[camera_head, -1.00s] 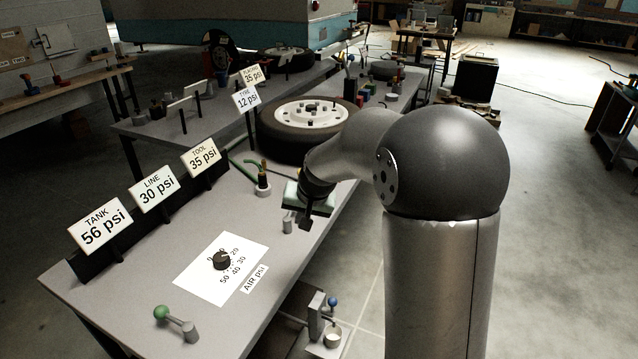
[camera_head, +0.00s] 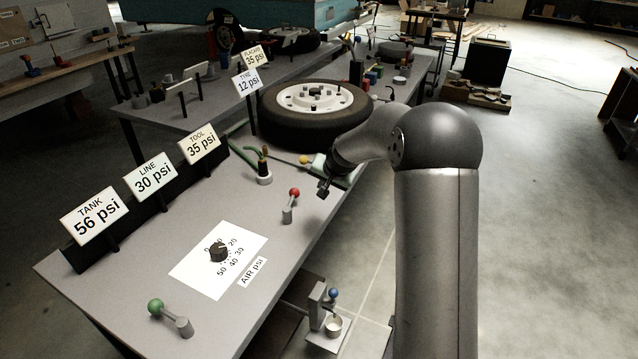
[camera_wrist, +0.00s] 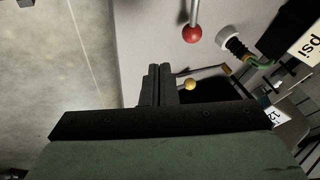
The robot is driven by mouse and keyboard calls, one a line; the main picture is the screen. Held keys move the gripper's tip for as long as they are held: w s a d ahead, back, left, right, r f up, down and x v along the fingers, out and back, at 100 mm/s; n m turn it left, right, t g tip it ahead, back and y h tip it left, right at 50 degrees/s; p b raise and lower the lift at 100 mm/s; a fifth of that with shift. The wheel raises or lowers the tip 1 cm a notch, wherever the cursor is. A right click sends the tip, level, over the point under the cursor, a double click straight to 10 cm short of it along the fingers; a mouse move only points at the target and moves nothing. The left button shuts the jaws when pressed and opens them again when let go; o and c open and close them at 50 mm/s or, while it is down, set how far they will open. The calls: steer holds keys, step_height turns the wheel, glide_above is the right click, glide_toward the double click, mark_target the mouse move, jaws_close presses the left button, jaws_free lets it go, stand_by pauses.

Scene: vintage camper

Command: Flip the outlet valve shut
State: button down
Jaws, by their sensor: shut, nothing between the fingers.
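A red-knobbed lever (camera_head: 294,193) stands on a short grey post on the bench, its knob toward the back; it also shows in the wrist view (camera_wrist: 192,34). A green-knobbed lever (camera_head: 156,306) lies to the left of its post at the front. A yellow knob (camera_head: 305,160) on a thin rod is by the tyre, and in the wrist view (camera_wrist: 190,84) it is just past my fingertips. No label shows which is the outlet valve. My gripper (camera_head: 324,189) is shut and empty, right of the red knob and apart from it; the wrist view shows its fingers together (camera_wrist: 160,84).
A dial on a white card (camera_head: 219,252) lies mid-bench. Signs read tank 56 psi (camera_head: 94,215), line 30 psi (camera_head: 150,177) and tool 35 psi (camera_head: 199,143). A hose fitting (camera_head: 264,172) and a tyre (camera_head: 313,115) stand farther back. A blue-knobbed device (camera_head: 331,306) sits lower right.

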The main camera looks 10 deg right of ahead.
steer(key=p+x, duration=0.1)
steer(key=x, duration=0.6)
steer(key=shift+w+f, duration=0.1)
steer(key=shift+f, duration=0.1)
steer(key=shift+w+a+f+p, duration=0.25)
steer(key=shift+w+a+p, duration=0.3)
steer(key=shift+a, duration=0.25)
steer(key=shift+w+a+f+p, duration=0.25)
steer(key=shift+w+a+p, duration=0.15)
steer(key=shift+w+a, duration=0.35)
steer(key=shift+s+a, duration=0.1)
